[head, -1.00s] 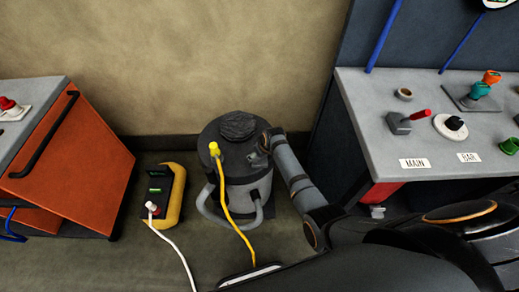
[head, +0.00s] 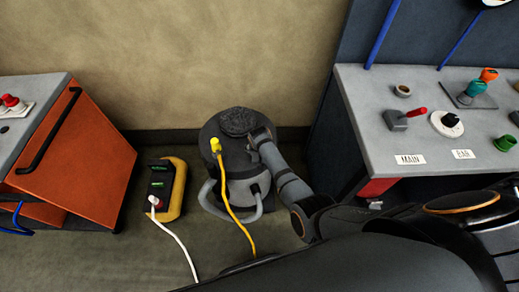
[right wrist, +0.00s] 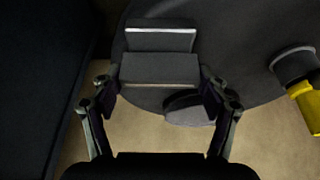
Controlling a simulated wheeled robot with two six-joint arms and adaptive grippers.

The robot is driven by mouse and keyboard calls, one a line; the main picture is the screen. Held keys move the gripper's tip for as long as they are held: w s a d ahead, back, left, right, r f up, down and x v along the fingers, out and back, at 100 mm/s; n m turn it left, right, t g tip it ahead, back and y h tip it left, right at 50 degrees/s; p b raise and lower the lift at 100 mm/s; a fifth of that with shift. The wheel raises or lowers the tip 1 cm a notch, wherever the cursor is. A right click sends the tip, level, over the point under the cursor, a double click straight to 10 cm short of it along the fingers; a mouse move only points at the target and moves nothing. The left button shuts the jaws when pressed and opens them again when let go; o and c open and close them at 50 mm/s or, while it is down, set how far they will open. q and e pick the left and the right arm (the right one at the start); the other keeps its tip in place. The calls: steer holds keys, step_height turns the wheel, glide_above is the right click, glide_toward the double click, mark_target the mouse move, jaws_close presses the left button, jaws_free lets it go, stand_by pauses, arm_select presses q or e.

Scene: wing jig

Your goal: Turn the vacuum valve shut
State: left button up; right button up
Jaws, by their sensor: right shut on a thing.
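The vacuum (head: 228,190) is a grey canister with a black top, standing on the floor against the wall. A yellow plug with a yellow cord (head: 215,145) is on its left side. My right gripper (head: 260,136) is at the right edge of the black top. In the right wrist view my right gripper (right wrist: 163,90) is shut on a dark block-shaped handle (right wrist: 160,68), which I take to be the valve. The yellow plug (right wrist: 304,100) shows at the right edge there. The valve is mostly hidden by my gripper in the head view. My left gripper is not in view.
A black and yellow power box (head: 172,185) with a white cord stands left of the vacuum. An orange cabinet (head: 80,160) is further left. A grey bench (head: 370,135) with levers and MAIN and BAR labels stands close right of my arm.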

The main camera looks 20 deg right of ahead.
stand_by(0.3)
steer(key=o, duration=1.1)
steer(key=shift+o, duration=0.2)
step_height(320, 180, up, 10)
